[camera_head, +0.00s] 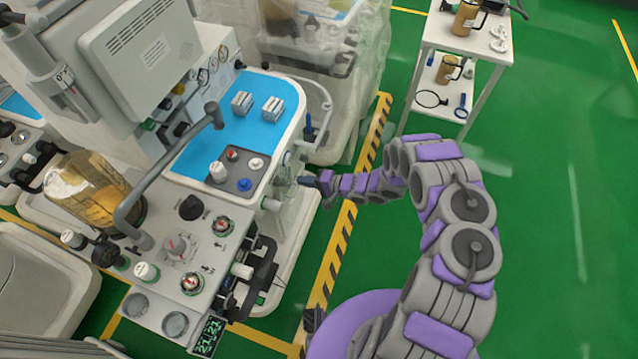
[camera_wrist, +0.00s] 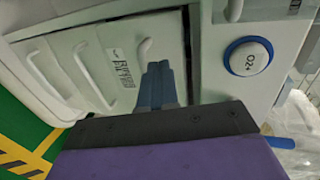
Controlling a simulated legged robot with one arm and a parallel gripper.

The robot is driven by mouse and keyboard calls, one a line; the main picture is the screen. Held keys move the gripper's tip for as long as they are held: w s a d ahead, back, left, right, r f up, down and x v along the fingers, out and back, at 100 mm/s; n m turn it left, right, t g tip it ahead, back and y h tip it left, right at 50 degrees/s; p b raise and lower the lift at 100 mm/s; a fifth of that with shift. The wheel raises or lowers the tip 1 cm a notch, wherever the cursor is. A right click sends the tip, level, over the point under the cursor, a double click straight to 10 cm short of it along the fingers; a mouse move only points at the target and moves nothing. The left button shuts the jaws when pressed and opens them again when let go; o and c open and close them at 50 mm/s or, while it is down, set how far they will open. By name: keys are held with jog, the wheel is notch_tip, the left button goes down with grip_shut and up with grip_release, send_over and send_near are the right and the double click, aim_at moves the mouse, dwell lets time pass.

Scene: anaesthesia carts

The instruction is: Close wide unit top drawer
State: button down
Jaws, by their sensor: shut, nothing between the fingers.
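The wide unit (camera_head: 215,262) is the cart with the blue top at left-centre in the head view. Its drawer side faces right and is mostly hidden there. In the wrist view the white drawer fronts appear tilted, with pale curved handles. The top drawer (camera_wrist: 118,42) has a printed label and a handle (camera_wrist: 145,50). A dark gap runs along its right edge; I cannot tell how far it stands out. My gripper (camera_wrist: 160,70) is shut and empty, its fingertips in front of this drawer beside the handle. In the head view my gripper (camera_head: 305,180) is beside the unit's right side; contact is unclear.
A round blue-rimmed O2+ fitting (camera_wrist: 248,57) is right of the drawer in the wrist view. A plastic-covered cart (camera_head: 335,60) stands behind, and a white shelf table (camera_head: 468,45) at upper right. Green floor (camera_head: 550,200) is clear at right.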

jog(key=a, duration=0.2)
jog(key=w+a, duration=0.1)
jog(key=a, duration=0.1)
jog(key=shift+w, duration=0.15)
jog(key=shift+d, duration=0.1)
jog(key=shift+d, duration=0.1)
jog(key=a, duration=0.1)
jog(key=w+a, duration=0.1)
jog(key=shift+a+r, duration=0.1)
jog(key=shift+a, duration=0.25)
jog(key=shift+s+a, duration=0.1)
